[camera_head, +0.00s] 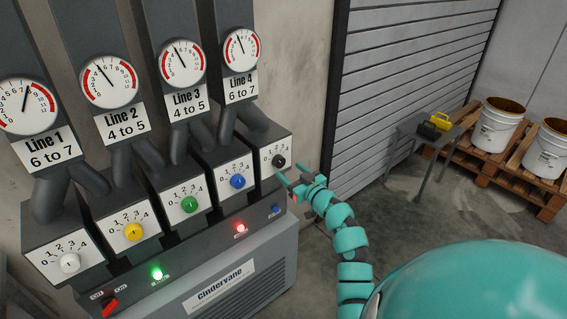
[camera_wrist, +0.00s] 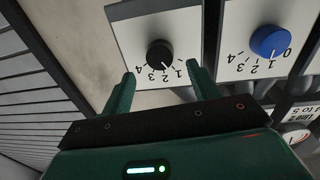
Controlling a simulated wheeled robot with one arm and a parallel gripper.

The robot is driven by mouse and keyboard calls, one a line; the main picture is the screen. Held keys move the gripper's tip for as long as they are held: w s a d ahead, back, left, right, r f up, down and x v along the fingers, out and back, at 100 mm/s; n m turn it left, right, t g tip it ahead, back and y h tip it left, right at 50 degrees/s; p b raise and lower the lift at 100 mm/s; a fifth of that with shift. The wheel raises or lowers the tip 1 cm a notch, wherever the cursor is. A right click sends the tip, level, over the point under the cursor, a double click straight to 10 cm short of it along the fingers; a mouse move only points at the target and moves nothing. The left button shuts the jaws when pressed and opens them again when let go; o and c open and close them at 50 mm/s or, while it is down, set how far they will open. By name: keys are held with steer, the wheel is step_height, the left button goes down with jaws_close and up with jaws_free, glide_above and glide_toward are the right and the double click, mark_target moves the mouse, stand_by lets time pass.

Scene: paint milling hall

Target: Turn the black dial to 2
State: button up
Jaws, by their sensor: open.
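The black dial (camera_head: 278,161) is the rightmost dial on the machine's row of boxes, under the Line 4 gauge. In the wrist view the black dial (camera_wrist: 159,54) shows upside down on a white plate marked up to 4. Its pointer mark is too small to read surely; it seems to lie on the low-number side, around 1 to 2. My gripper (camera_head: 292,170) is just in front of and to the right of the dial. In the wrist view my gripper (camera_wrist: 160,76) is open, its two fingers apart on either side of the dial's picture position, with nothing between them.
A blue dial (camera_head: 238,181) stands beside the black one, then green (camera_head: 190,204), yellow (camera_head: 134,231) and white (camera_head: 70,263). The Line 4 gauge (camera_head: 241,50) is above, labelled 6 to 7. A small table (camera_head: 420,135) and buckets on pallets stand at right.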

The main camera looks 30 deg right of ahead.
mark_target(281, 163)
steer(key=shift+w+p, duration=0.35)
steer(key=shift+w, duration=2.1)
steer(key=c, duration=1)
